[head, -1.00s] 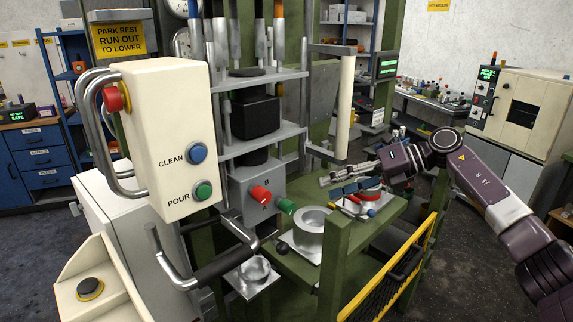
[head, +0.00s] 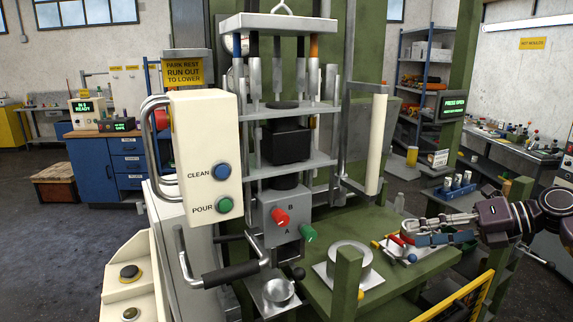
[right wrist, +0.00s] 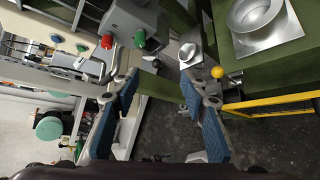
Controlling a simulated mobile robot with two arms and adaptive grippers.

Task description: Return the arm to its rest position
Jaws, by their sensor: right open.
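My right gripper (head: 412,232) is open, its blue-padded fingers spread with nothing between them. In the head view it appears over the right part of the green table (head: 440,258), in front of a small tray with red and blue items; I cannot tell its height above it. In the right wrist view the two fingers (right wrist: 160,95) are apart, with dark floor visible between them. The forearm enters from the right edge. My left arm and gripper do not show.
The press has a cream control box (head: 205,150), a black-grip crank (head: 230,275), a red knob (head: 280,218) and a green knob (head: 307,231). A metal ring mould (head: 350,257) stands on the table. A yellow rail (head: 462,300) edges the front. Open floor lies at left.

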